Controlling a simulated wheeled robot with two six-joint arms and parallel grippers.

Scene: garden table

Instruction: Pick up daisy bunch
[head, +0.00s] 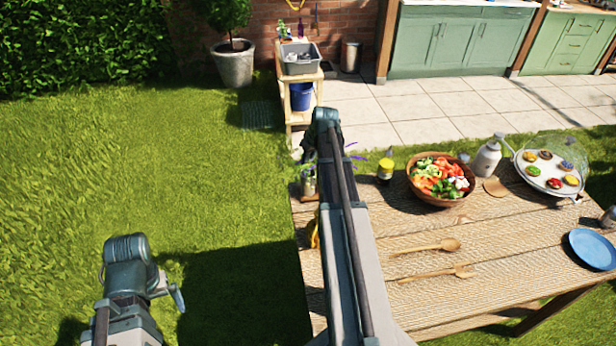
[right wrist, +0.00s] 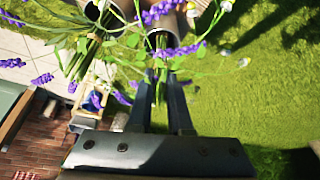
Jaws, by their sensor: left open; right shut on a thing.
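In the right wrist view my right gripper (right wrist: 162,82) is shut on the green stems (right wrist: 159,91) of the daisy bunch. Small white daisy heads (right wrist: 243,62) spread to the right of the stems. Purple lavender (right wrist: 155,12) with its own stems crosses the top and left of that view, overlapping the daisies. In the head view my right arm reaches over the table's left end and hides its gripper and most of the flowers. My left gripper (head: 174,291) is over the grass at lower left, away from the table; its fingers show only partly.
A jar (head: 309,186) stands at the wooden table's (head: 450,225) far left corner. A salad bowl (head: 440,180), a yellow-labelled jar (head: 385,168), wooden spoons (head: 425,248), a round white tray (head: 535,182) and a blue plate (head: 592,249) are on the table. Grass at left is clear.

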